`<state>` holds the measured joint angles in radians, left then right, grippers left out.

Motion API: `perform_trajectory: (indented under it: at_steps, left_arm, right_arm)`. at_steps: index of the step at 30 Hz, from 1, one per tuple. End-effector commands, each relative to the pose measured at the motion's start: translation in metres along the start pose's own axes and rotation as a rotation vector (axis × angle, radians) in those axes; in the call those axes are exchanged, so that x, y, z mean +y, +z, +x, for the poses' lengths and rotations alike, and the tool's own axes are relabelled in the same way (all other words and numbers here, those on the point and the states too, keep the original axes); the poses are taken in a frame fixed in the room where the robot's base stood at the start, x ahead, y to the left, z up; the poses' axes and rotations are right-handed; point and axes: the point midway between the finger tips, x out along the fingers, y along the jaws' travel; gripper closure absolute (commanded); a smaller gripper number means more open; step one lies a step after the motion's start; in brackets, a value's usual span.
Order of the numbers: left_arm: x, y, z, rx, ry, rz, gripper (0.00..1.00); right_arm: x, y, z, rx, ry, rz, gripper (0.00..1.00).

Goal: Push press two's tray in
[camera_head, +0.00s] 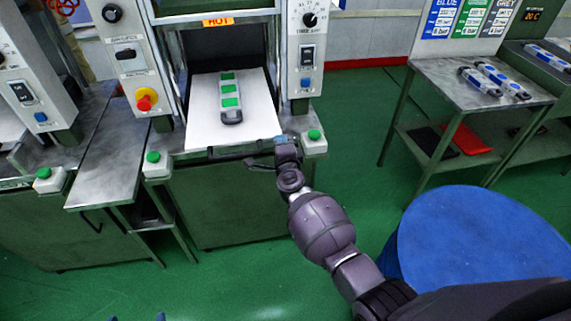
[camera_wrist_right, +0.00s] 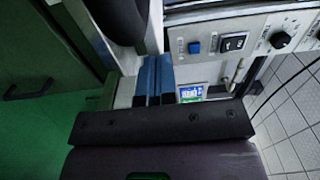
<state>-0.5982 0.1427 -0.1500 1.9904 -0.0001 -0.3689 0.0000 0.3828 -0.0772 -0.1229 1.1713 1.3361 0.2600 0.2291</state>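The press with the "HOT" label holds a white tray (camera_head: 255,115), which sticks out toward the front. A light mould with green patches and a dark end (camera_head: 231,98) lies on the tray. A dark handle bar (camera_head: 225,153) runs along the tray's front edge. My right gripper (camera_head: 281,140) is at the right end of this bar, by the tray's front right corner. Its blue fingers (camera_wrist_right: 156,80) are together in the right wrist view, with nothing seen between them. Whether they touch the tray is unclear. Only the blue fingertips of my left gripper (camera_head: 137,318) show, apart, at the bottom edge.
Green push buttons stand at the press's front left (camera_head: 154,157) and front right (camera_head: 314,135). A red emergency knob (camera_head: 145,101) is on the left panel. A side table (camera_head: 440,88) with moulds and a blue round top (camera_head: 480,235) stand at right. Green floor is clear in front.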

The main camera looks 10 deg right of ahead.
Motion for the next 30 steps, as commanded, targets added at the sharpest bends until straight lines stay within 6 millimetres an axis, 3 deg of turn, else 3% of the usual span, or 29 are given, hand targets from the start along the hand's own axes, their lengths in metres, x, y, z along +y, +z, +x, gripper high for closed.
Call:
perform_trajectory:
  at_steps: [1,6,12,19,30]
  left_arm:
    - [0.001,0.011,0.004,-0.010,0.001,0.000,0.00]
    - [0.003,0.028,0.010,-0.028,0.002,0.000,0.00]
    - [0.004,0.042,0.013,-0.044,0.003,0.000,0.00]
    - [0.004,0.037,0.013,-0.036,0.004,0.000,0.00]
    - [0.005,0.030,0.018,-0.022,0.006,0.003,0.00]
  right_arm:
    - [0.005,0.001,0.012,-0.001,0.003,0.000,1.00]
    - [0.006,0.001,0.043,-0.001,0.004,0.000,1.00]
    - [0.005,0.000,0.067,0.000,0.004,-0.002,1.00]
    - [0.002,-0.001,0.079,0.000,0.002,-0.001,1.00]
    - [0.000,-0.001,0.080,0.001,0.000,-0.002,1.00]
